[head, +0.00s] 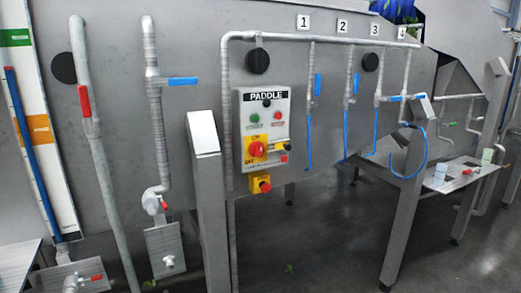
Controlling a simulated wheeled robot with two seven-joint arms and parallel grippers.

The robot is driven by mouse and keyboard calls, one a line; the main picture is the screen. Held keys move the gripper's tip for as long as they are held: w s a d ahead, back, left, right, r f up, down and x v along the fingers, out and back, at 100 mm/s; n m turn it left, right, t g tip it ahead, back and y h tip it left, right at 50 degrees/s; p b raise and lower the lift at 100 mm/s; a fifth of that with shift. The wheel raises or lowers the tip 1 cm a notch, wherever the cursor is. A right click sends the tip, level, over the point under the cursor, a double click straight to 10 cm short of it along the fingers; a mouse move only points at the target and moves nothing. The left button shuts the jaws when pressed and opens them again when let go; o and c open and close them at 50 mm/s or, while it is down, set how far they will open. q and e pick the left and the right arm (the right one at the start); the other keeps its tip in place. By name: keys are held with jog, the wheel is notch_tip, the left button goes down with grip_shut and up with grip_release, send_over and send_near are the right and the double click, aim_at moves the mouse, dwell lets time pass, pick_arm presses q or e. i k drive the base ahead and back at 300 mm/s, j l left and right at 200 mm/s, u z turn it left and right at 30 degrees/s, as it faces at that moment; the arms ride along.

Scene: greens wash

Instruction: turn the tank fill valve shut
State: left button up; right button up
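Several valves show in the head view, and no readable label says which one is the tank fill valve. A red lever (84,101) on the thick left pipe (101,165) lies along the pipe. A blue lever (182,82) on the neighbouring vertical pipe (156,120) sticks out crosswise to the right. A small red handle (165,206) is at that pipe's lower end. Another red handle (97,277) is low at the left. Blue levers under signs 1 and 2 (317,85) (356,84) stand upright along their drop pipes. Neither gripper is in view.
A paddle control panel (240,140) with buttons and a red knob is on the tank wall. Grey steel legs (210,215) (402,215) stand in front of the wall. Blue hoses (308,145) hang under the pipes. A small shelf (462,172) is at right. The floor (330,240) between the legs looks mostly clear.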

aim_at(82, 90)
jog(key=u, duration=1.5)
